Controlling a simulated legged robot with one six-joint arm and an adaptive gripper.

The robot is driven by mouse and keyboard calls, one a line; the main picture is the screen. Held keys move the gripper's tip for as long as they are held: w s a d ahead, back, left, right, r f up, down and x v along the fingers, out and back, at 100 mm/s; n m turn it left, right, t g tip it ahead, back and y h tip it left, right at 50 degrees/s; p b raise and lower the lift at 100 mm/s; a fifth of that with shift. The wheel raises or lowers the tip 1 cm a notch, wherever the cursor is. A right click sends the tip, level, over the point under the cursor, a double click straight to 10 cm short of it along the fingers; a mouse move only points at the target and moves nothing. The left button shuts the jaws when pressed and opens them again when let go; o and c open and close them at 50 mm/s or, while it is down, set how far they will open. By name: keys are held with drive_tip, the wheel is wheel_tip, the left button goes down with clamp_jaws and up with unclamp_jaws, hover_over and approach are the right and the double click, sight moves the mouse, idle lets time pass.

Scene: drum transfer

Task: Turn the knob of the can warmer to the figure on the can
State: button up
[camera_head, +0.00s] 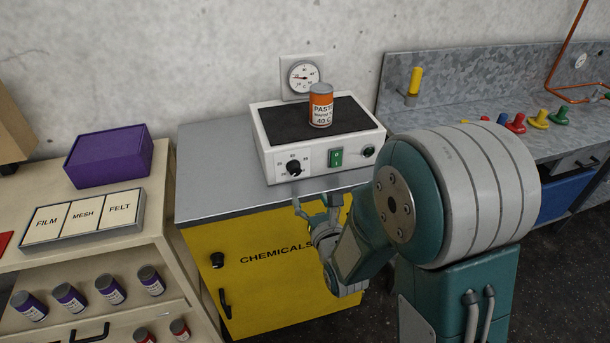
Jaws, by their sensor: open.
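The can warmer (268,150) is a white box with a black top on the grey top of a yellow cabinet. An orange and white can (321,106) stands upright on it; its label reads "PAST..." and "40 C". The black knob (294,168) is at the left of the front panel, with small figures around it; one above seems to read 40, and where the knob points is too small to tell. A green switch (336,157) is right of it. My gripper (317,207) is open and empty, in front of and below the panel, apart from the knob.
A round gauge (302,77) is on the wall behind the warmer. The yellow cabinet (250,280) reads "CHEMICALS". At left, a shelf unit (40,265) holds a purple box (110,157) and a labelled tray (139,212). The grey top left of the warmer is clear.

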sight(296, 173)
drive_tip(key=x, duration=1.1)
drive_tip(key=shift+s+a, duration=0.1)
clamp_jaws()
